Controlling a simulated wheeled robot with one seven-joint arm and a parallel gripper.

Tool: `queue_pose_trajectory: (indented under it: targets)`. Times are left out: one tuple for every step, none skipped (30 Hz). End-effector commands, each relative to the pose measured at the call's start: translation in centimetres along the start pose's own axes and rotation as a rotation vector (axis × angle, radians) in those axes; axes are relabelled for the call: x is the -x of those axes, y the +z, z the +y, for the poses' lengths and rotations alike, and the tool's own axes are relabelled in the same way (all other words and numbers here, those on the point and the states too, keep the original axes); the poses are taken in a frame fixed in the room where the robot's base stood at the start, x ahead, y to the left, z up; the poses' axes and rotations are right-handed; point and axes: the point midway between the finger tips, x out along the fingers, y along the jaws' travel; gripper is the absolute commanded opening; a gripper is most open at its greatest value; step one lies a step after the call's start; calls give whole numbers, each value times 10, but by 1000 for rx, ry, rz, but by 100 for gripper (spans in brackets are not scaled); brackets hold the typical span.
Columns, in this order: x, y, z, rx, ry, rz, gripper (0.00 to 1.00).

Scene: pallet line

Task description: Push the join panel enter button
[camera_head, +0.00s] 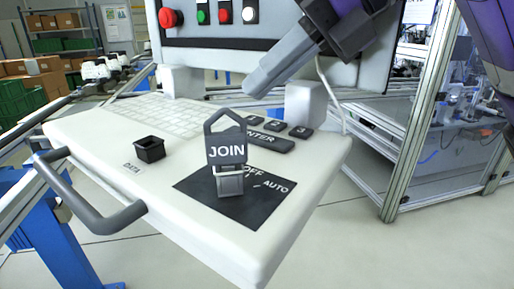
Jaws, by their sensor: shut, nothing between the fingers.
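The join panel (100,150) is a white console with a keyboard. Its dark ENTER button (272,143) lies behind the JOIN tag, with its left part hidden by the tag. The grey JOIN tag (227,150) stands upright on a key switch over a black plate marked OFF and AUTO. My gripper (254,88) comes in from the upper right, shut and empty. In the picture its tip is above the ENTER button and apart from it; the exact height cannot be told.
Small dark keys (275,125) sit just behind the ENTER button. A black socket (149,149) marked DATA is at left. A grey handle (95,205) juts from the left edge. A screen housing with a red button (170,17) stands behind. A metal-framed cell (410,120) is at right.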

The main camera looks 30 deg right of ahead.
Motion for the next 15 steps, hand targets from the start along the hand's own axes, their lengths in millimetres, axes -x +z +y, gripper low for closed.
queue_pose_trajectory:
  targets:
    - [-9,-6,-6,0,0,0,0]
    - [-12,-9,-9,1,-1,0,0]
    - [-15,-11,-11,1,-1,0,0]
    - [-17,-13,-13,1,-1,0,0]
    - [-19,-14,-14,1,-1,0,0]
    - [-21,-16,-15,1,-1,0,0]
    - [-22,-16,-16,1,-1,0,0]
    - [-23,-17,-16,2,-1,1,0]
    - [-24,-17,-17,2,-1,0,0]
    - [-24,-18,-17,2,-1,0,0]
    - [-24,-18,-17,2,-1,0,0]
    - [-24,-18,-17,2,-1,0,0]
    - [-24,-18,-17,2,-1,0,0]
    - [-24,-17,-17,2,-1,0,0]
    - [-23,-17,-17,2,-1,0,0]
